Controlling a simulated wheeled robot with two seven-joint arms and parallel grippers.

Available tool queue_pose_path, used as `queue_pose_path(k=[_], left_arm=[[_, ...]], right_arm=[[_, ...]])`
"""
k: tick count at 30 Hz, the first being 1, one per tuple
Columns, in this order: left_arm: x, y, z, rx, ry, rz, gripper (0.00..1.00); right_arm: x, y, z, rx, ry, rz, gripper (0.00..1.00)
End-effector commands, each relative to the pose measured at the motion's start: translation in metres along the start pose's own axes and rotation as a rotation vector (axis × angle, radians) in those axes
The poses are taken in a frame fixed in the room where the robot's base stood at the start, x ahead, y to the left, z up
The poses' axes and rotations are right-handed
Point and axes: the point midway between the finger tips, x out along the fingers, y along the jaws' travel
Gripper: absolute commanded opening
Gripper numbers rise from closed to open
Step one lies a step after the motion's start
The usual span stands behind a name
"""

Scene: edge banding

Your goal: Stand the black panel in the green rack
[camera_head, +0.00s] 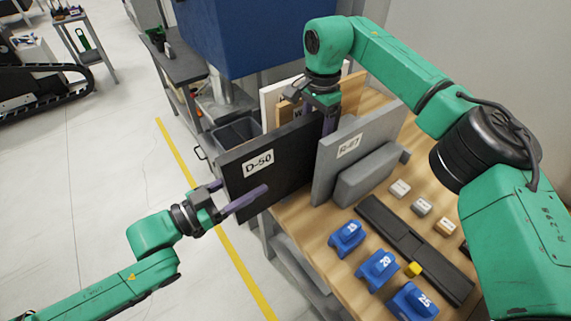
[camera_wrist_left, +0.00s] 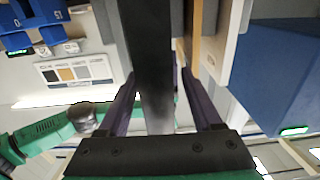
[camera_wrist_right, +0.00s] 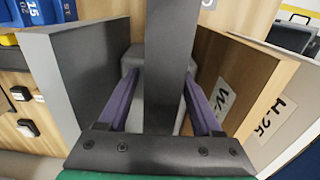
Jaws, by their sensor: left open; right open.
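The black panel (camera_head: 258,180), labelled D-50, stands upright on edge at the left side of the wooden table. My left gripper (camera_head: 240,190) is open, its fingers on either side of the panel's near left edge. The panel's dark edge (camera_wrist_left: 150,60) runs between those fingers in the left wrist view. My right gripper (camera_head: 328,112) is open at the panel's upper far corner. In the right wrist view the panel (camera_wrist_right: 166,60) passes between its fingers. I cannot make out a green rack in these views.
A grey panel (camera_head: 352,140) labelled R-67 stands close right of the black one, with wooden and white panels (camera_head: 280,95) behind. Blue numbered blocks (camera_head: 376,268) and a dark bar (camera_head: 415,248) occupy the table's front. Open floor (camera_head: 100,160) lies left, with a yellow line.

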Motion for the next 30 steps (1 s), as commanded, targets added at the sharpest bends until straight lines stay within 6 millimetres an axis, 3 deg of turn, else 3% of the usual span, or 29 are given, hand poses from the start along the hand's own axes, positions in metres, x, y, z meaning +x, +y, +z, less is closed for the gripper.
queue_pose_path(k=[5, 13, 14, 18, 19, 30], left_arm=[[0.016, 0.001, -0.001, 0.002, 0.001, 0.003, 0.66], [0.017, 0.001, -0.001, 0.001, 0.000, 0.003, 0.66], [0.017, 0.001, -0.001, 0.001, 0.000, 0.003, 0.59], [0.017, 0.001, -0.001, 0.001, 0.000, 0.003, 0.05], [0.017, 0.001, -0.001, 0.001, 0.000, 0.003, 0.00], [0.017, 0.001, -0.001, 0.002, 0.000, 0.003, 0.00]], right_arm=[[0.015, 0.000, 0.000, -0.001, -0.001, 0.000, 0.66], [0.016, 0.000, 0.000, -0.001, 0.000, -0.001, 0.66], [0.016, 0.000, 0.000, -0.001, 0.000, -0.001, 0.59], [0.016, 0.000, 0.000, -0.001, 0.000, -0.001, 0.05], [0.016, 0.000, 0.000, -0.001, 0.000, -0.001, 0.00], [0.016, 0.000, 0.000, -0.001, 0.000, -0.001, 0.00]])
